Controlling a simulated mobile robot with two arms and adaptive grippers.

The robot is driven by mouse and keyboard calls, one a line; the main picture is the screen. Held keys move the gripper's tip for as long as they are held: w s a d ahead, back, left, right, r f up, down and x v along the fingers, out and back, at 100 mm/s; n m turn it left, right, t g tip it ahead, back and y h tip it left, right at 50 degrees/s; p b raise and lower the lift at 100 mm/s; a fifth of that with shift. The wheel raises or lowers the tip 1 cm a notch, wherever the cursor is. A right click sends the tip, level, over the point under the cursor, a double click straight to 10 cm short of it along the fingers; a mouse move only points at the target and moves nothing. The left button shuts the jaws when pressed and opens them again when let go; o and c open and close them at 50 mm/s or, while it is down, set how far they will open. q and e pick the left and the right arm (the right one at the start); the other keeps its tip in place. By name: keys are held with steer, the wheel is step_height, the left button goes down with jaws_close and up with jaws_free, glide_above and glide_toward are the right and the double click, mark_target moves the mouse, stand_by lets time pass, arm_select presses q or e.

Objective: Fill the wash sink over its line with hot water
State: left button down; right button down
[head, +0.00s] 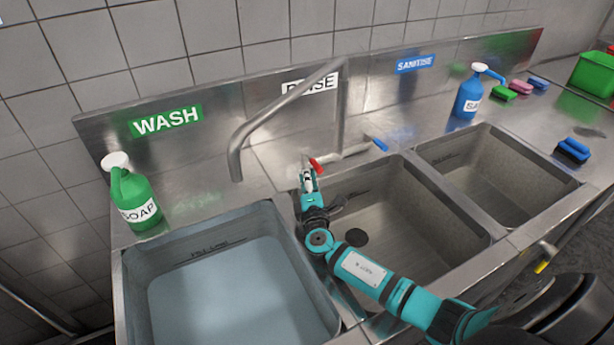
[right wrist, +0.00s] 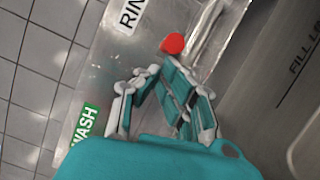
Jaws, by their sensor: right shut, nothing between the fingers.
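The wash sink (head: 133,270) is at the lower left under the green WASH sign. It holds bluish water, whose surface lies below the dark fill line mark (head: 208,249) on the back wall. The bent metal faucet (head: 262,122) has its spout end toward the wash sink's back; I see no stream from it. The hot tap's red end (head: 316,164) also shows in the right wrist view (right wrist: 172,43). A blue-ended handle (head: 381,145) is on the right. My right gripper (head: 309,178) is shut and empty beside the red end; contact is unclear. My left gripper is out of view.
The rinse sink (head: 455,250) in the middle is empty, with my right arm over it. The sanitise sink (head: 480,165) is on the right. A green soap bottle (head: 133,198) stands at the left, a blue bottle (head: 468,97) at the back right.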

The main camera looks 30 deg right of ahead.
steer(key=v, duration=1.1)
steer(key=shift+a, duration=0.1)
